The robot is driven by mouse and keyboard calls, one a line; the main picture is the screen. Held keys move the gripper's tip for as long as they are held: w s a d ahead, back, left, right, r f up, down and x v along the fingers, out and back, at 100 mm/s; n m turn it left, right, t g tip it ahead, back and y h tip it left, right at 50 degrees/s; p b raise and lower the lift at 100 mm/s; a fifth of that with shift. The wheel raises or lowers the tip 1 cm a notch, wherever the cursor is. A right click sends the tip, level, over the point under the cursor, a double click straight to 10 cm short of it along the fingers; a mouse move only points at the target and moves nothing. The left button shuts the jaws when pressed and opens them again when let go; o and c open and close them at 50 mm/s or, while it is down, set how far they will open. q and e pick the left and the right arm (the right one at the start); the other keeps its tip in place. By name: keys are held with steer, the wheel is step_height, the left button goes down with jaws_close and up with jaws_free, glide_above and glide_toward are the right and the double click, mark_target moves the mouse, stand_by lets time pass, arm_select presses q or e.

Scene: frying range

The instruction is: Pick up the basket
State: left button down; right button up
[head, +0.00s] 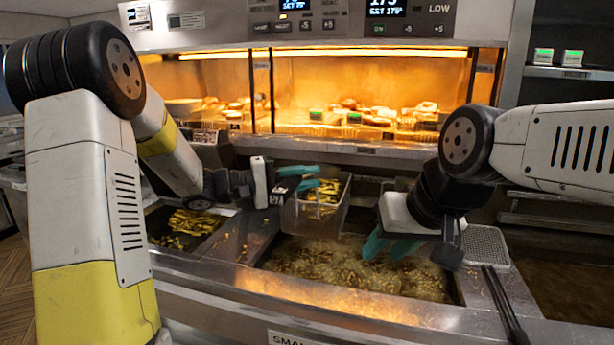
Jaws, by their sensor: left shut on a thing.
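The basket (330,218) is a see-through grey container with yellow fries inside. It is at the centre of the head view, above the back edge of the bubbling fryer vat (290,262), and looks roughly upright. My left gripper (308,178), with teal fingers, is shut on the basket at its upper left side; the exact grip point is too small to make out. My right gripper (388,245) is over the right part of the vat, apart from the basket. Its teal fingers look spread and empty, pointing down and left.
Another vat with fries (186,228) is at the left. A mesh grate (485,247) lies right of the main vat, with dark rods (505,305) in front of it. A lit warming shelf (350,122) stands behind. The metal front ledge (330,310) is clear.

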arm_select(q)
steer(key=s+a+r, duration=0.1)
steer(key=s+a, duration=0.1)
steer(key=s, duration=1)
steer(key=shift+s+r, duration=0.1)
steer(key=shift+d, duration=0.1)
stand_by(0.7)
